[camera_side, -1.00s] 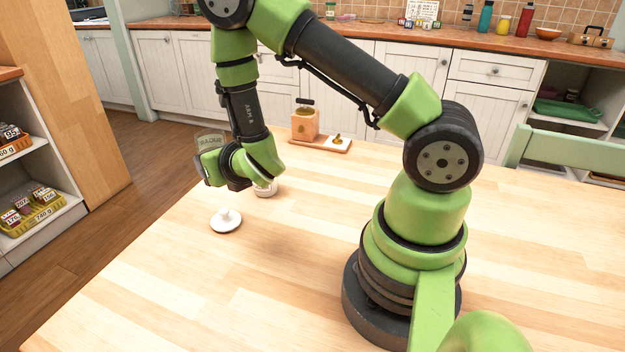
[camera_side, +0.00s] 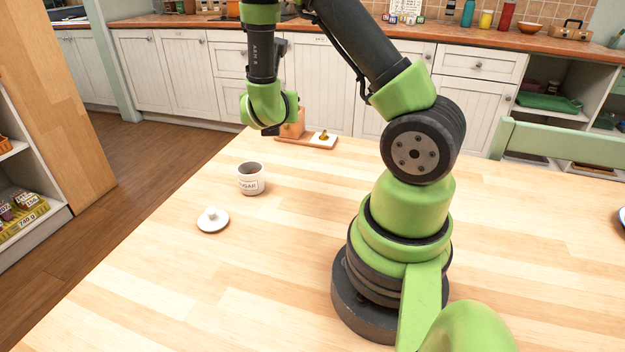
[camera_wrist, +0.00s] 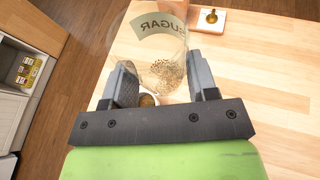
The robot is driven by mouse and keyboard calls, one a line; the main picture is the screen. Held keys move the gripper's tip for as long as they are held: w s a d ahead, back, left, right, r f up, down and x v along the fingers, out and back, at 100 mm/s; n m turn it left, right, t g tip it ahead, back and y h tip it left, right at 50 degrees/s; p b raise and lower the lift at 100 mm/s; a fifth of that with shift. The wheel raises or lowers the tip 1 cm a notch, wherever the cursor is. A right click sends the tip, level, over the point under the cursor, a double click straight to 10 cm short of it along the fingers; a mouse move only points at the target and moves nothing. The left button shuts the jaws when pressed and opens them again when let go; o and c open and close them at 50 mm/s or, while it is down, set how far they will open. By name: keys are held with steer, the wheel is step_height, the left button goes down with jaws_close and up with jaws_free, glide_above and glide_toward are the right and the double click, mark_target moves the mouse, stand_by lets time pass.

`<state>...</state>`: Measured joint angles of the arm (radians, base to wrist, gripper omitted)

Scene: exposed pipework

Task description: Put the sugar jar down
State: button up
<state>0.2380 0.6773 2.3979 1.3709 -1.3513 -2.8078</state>
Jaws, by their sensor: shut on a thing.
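In the wrist view a clear glass jar with a SUGAR label, the sugar jar (camera_wrist: 150,48), is between the two fingers of my gripper (camera_wrist: 160,65). The label reads mirrored, and pale brown grains show in the jar. My gripper is shut on it. A white pot (camera_side: 251,180), also marked SUGAR, stands upright and open on the table. Its white lid (camera_side: 213,221) lies beside it, nearer the camera.
The table (camera_side: 200,285) is clear in front of the lid. A green chair (camera_side: 560,147) stands at the right.

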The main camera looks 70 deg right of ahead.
steer(key=s+d+m+g, duration=0.4)
steer(key=s+g, duration=0.1)
steer(key=s, duration=0.2)
steer(key=shift+h, duration=0.4)
steer(key=f, duration=1)
steer(key=w+f, duration=0.1)
steer(key=f, duration=0.4)
steer(key=shift+f, duration=0.1)
steer(key=o, duration=1)
steer(key=shift+f, duration=0.1)
